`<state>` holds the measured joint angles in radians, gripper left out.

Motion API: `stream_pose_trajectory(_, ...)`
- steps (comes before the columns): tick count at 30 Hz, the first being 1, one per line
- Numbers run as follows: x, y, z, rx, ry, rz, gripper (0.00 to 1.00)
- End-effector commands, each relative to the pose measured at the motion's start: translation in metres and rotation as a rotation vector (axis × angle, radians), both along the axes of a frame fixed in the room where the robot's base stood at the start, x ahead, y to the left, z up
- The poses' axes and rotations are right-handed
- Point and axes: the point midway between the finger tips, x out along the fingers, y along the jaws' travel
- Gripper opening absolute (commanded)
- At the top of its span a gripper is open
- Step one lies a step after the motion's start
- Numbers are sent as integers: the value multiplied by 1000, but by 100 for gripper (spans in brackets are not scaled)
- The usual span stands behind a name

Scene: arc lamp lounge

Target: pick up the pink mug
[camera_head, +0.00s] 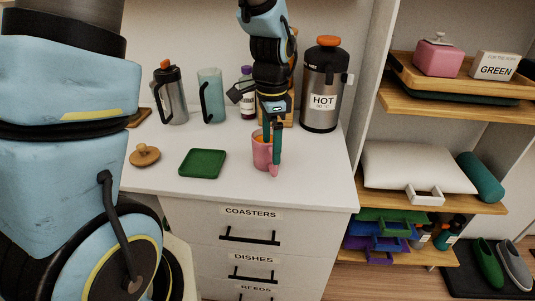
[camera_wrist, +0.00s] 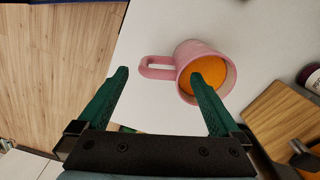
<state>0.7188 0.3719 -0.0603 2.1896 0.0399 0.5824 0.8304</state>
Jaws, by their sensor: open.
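The pink mug (camera_head: 260,155) stands upright on the white counter, with orange contents inside and its handle toward the front. My gripper (camera_head: 273,150) points down right at it, with its green fingers apart. In the wrist view, the pink mug (camera_wrist: 226,86) has its handle on the left. The open fingers of my gripper (camera_wrist: 158,75) straddle the handle side: the right fingertip overlaps the mug's mouth and the left one is left of the handle. I cannot tell how deep the right finger reaches or whether it touches.
A green coaster (camera_head: 202,163) and a wooden lid (camera_head: 145,156) lie left of the mug. A HOT dispenser (camera_head: 323,88), a teal pitcher (camera_head: 210,95) and a steel flask (camera_head: 170,95) stand behind. The counter's front edge is close to the mug.

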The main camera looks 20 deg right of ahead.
Motion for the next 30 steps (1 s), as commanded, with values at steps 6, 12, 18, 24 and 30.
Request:
stream_pose_trajectory(6,0,0,-24,1,1,2,100)
stream_pose_trajectory(12,-3,0,-40,3,3,4,100)
stream_pose_trajectory(18,-6,-2,-67,1,2,5,100)
stream_pose_trajectory(24,-5,-2,-78,-1,-1,6,100)
stream_pose_trajectory(30,-5,-3,-78,-1,-1,6,98)
